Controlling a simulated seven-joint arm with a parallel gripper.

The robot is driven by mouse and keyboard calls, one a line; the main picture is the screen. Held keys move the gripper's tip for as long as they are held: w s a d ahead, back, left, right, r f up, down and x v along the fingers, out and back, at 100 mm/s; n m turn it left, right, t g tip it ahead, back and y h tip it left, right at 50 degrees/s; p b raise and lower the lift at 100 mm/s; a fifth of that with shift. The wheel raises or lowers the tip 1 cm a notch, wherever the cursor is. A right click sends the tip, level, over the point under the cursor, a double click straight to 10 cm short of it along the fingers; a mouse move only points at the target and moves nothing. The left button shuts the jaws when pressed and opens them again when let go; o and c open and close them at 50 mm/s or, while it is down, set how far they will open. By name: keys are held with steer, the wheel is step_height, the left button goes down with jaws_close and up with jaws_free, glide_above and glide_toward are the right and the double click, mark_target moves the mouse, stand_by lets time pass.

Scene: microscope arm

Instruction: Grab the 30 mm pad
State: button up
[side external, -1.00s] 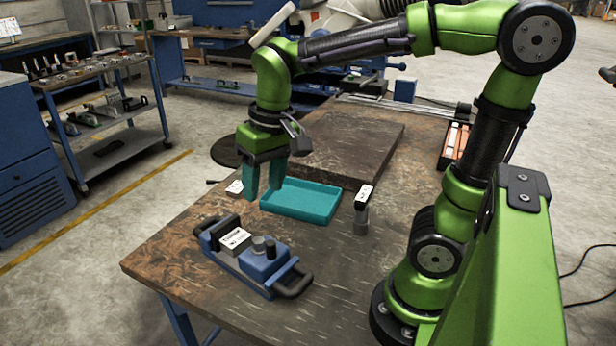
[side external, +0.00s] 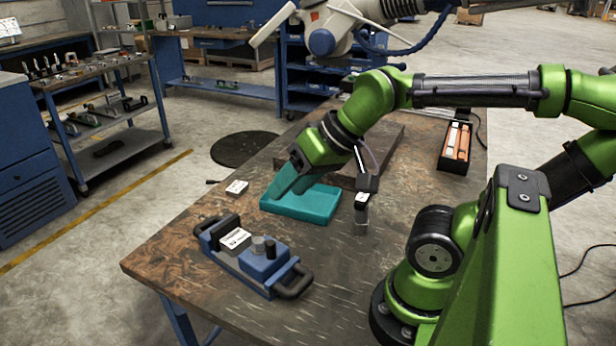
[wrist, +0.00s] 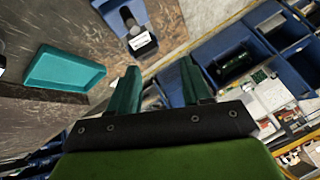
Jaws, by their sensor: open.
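I cannot pick out the 30 mm pad for certain, as the labels are too small to read. A small white-labelled block (side external: 237,187) lies on the table left of the teal tray (side external: 300,205). Another white-labelled dark piece (side external: 363,198) stands upright right of the tray. My gripper (side external: 286,184) is tilted above the tray in the side view, its teal fingers apart and empty. In the wrist view my gripper (wrist: 158,84) is open with nothing between the fingers. The tray (wrist: 63,72) shows at left there, and a labelled dark piece (wrist: 140,40) near the top.
A blue fixture (side external: 262,262) with black handles and a white label is on the table's near part. A raised dark board (side external: 388,150) lies behind the tray. A black box with orange strips (side external: 456,145) is at the far right. Bare table surrounds the fixture.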

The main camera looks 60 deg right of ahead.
steer(key=shift+o, duration=0.5)
steer(key=o, duration=0.8)
steer(key=shift+c, duration=0.2)
steer(key=n+g+h, duration=0.2)
steer(key=g, duration=0.5)
glide_above(235, 238)
step_height(235, 238, down, 4)
step_height(235, 238, down, 17)
steer(key=shift+r, duration=0.15)
